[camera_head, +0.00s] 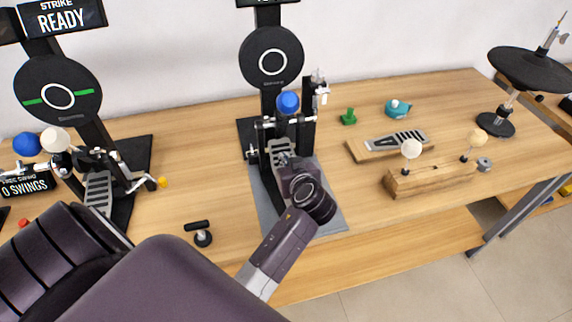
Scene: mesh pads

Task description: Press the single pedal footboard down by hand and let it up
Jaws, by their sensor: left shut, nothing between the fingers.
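The single pedal stands at the middle of the table on a dark base with a grey mat (328,220). Its ridged footboard (281,150) shows only at the upper end; my left gripper and wrist hide the lower part. A blue beater (287,103) stands upright in front of a round black pad (271,61) with a white ring. My left gripper (286,160) is shut and empty, at the footboard. I cannot tell whether its tips touch the board. My right gripper is not in view.
A double-beater pedal (98,190) stands on the left. A small black T-shaped tool (201,234) lies near the front. On the right are a loose footboard (397,138), a wooden beater block (430,182) and a cymbal-like pad (530,70). Bare table lies between the two pedals.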

